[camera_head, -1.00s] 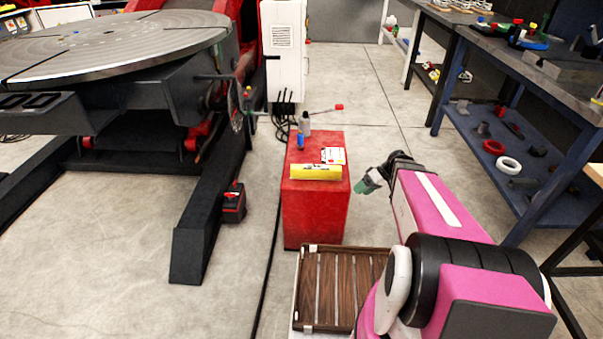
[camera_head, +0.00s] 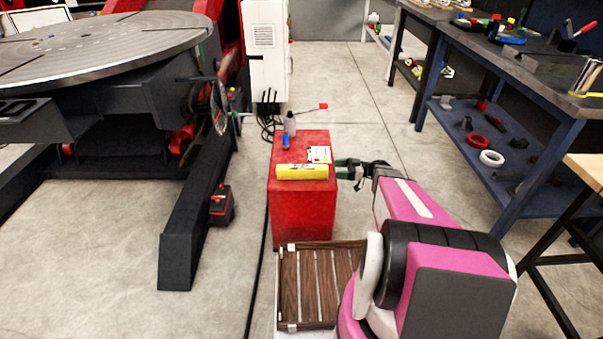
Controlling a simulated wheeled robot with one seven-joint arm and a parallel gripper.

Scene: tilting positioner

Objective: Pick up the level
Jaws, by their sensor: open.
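The level is a yellow bar (camera_head: 302,172) lying on top of the red cabinet (camera_head: 302,216), along its front edge. My gripper (camera_head: 341,170) is just right of the cabinet, near the level's right end and apart from it. Its green fingers point left toward the cabinet and look parted, with nothing seen between them. My pink arm reaches it from the lower right.
On the cabinet behind the level are a white and red card (camera_head: 319,154), a blue item (camera_head: 286,142) and a grey bottle (camera_head: 290,124). A slatted wooden tray (camera_head: 318,287) is in front. The positioner's dark leg (camera_head: 185,235) stands left, a blue workbench (camera_head: 470,120) right.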

